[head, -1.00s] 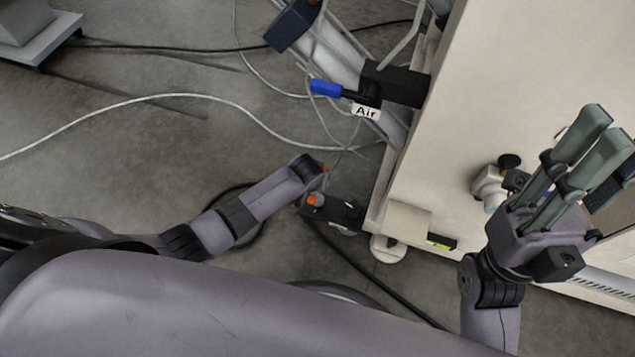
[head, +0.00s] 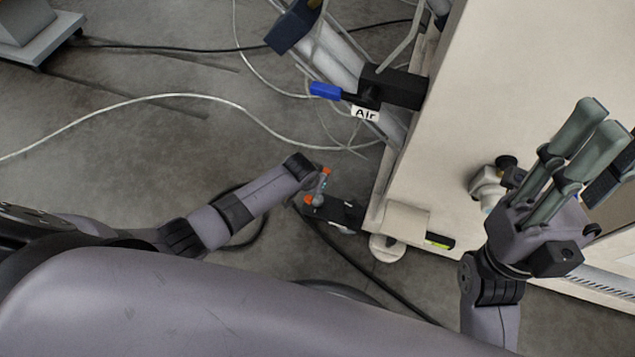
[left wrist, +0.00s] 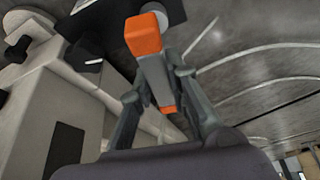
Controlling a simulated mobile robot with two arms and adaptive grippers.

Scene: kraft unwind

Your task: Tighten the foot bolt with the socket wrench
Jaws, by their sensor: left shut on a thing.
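The socket wrench (head: 323,184) is grey with orange ends. My left gripper (head: 316,183) is shut on it beside the machine's lower left corner. In the left wrist view the wrench (left wrist: 154,76) stands between the fingers (left wrist: 160,90), with its large orange end beyond the fingertips. In the head view its lower orange end is at or just above the black foot bracket (head: 345,213); I cannot tell whether they touch. The foot bolt cannot be made out. My right gripper (head: 602,120) is open and empty in front of the cream cabinet.
A pale round foot (head: 386,248) stands under the cream cabinet (head: 520,70). A blue-handled air valve (head: 326,89) with an "Air" label (head: 365,112) juts out above the left gripper. Cables and a white hose (head: 190,97) lie on the grey floor. Open floor is at left.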

